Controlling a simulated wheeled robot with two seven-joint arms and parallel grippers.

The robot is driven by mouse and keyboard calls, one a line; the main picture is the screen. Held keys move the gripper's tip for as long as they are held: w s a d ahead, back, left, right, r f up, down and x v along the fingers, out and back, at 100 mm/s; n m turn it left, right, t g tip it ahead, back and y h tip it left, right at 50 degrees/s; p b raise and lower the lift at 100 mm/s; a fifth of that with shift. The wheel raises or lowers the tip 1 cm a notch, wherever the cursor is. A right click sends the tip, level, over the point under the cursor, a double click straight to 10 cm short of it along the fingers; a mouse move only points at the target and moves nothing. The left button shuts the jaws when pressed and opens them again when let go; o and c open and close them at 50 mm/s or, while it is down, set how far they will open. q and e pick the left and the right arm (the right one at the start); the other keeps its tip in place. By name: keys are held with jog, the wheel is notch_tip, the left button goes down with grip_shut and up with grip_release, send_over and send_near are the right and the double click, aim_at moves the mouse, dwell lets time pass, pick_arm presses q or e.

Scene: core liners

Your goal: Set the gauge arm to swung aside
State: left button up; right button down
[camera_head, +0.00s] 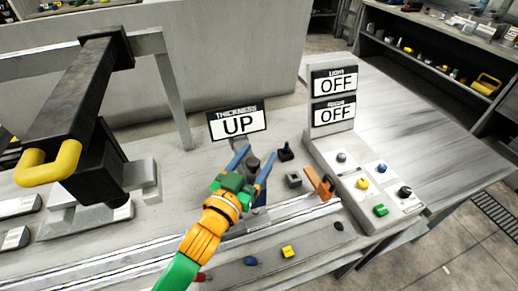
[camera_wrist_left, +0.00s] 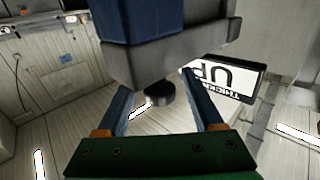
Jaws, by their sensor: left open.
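The thickness gauge stands on the bench under a sign (camera_head: 238,123) reading THICKNESS UP, which also shows upside down in the left wrist view (camera_wrist_left: 222,76). In the left wrist view the gauge has a blue body (camera_wrist_left: 140,18), a grey arm (camera_wrist_left: 175,52) and a dark round tip (camera_wrist_left: 160,93). My left gripper (camera_head: 259,152), with blue fingers, is open at the gauge, one finger on each side of the tip in the picture; I cannot tell whether they touch. My gripper partly hides the gauge in the head view. My right gripper is not in view.
A black overhead housing with a yellow handle (camera_head: 50,166) stands at the left. A control panel (camera_head: 372,186) with knobs and two OFF signs (camera_head: 334,96) is at the right. An orange lever (camera_head: 318,184), a black joystick (camera_head: 285,152) and long rails (camera_head: 130,264) are close to my gripper.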

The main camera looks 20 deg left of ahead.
pick_arm(q)
jog(key=shift+w+d+f, duration=0.15)
jog(key=shift+w+d, duration=0.05)
jog(key=shift+w, duration=0.65)
jog(key=shift+s, duration=0.2)
jog(key=shift+c, duration=1.2)
grip_shut()
